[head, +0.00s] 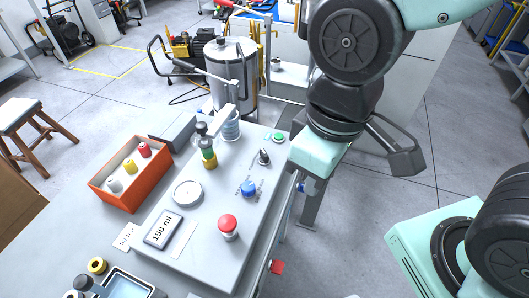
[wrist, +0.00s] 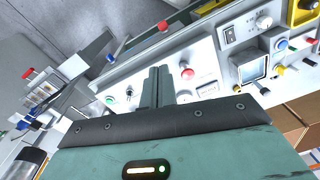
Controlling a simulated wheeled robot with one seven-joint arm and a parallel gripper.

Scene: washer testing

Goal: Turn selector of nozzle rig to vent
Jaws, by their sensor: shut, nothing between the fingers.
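The nozzle rig (head: 205,235) is a light grey panel box on the bench in the head view. A blue knob (head: 249,188) with small printed marks around it sits on its right half. A small dark and silver switch (head: 264,157) stands behind it; it also shows in the wrist view (wrist: 129,91). The printed labels are too small to read, so which way the selector points is unclear. My gripper (wrist: 157,75) has its fingers shut and empty in the wrist view, over the panel between the switch and the red button. They hide the blue knob there.
The panel also bears a green button (head: 279,138), a red mushroom button (head: 228,226), a white disc (head: 187,192), a 150 ml display (head: 163,230) and a nozzle (head: 208,150). An orange box (head: 131,174) stands to the left.

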